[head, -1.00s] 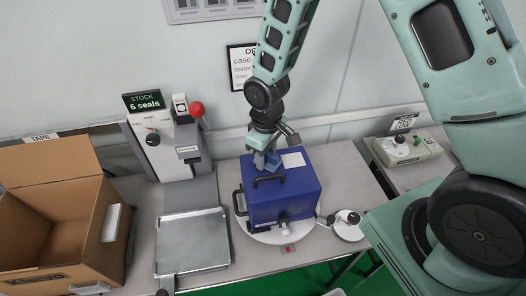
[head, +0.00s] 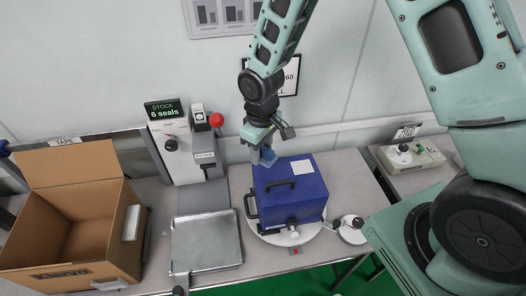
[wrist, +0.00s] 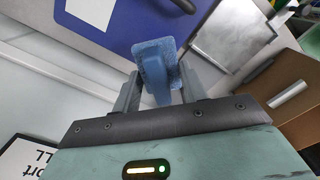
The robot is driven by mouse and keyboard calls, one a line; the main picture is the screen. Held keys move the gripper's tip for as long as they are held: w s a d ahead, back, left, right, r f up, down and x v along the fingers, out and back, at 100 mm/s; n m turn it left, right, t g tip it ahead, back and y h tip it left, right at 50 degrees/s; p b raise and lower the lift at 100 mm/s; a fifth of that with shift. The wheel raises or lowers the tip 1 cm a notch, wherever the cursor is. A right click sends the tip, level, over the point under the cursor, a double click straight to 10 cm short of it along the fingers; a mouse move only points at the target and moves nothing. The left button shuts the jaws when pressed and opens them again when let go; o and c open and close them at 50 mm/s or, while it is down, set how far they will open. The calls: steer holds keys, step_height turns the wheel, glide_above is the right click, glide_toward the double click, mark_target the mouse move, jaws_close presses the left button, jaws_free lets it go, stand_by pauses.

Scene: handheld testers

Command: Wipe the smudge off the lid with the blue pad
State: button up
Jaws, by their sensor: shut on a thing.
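The blue case (head: 290,208) stands on a white round turntable, its lid (head: 306,190) facing up with a black handle and a white label. I cannot make out a smudge on the lid in either view. My gripper (head: 261,150) is shut on the blue pad (head: 268,157), at the lid's back left corner and seemingly above it. In the wrist view the pad (wrist: 157,66) sits between the fingers of my gripper (wrist: 160,88). It overlaps the lid's edge in the picture; the label (wrist: 91,11) lies to its left.
An open cardboard box (head: 75,230) stands at the left. A press with a red knob (head: 216,119) and a metal tray (head: 206,243) are left of the case. A small round device (head: 351,229) is close at its right. A control box (head: 411,155) stands farther right.

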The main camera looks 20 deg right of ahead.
steer(key=shift+r+p, duration=0.8)
steer(key=shift+r, duration=0.55)
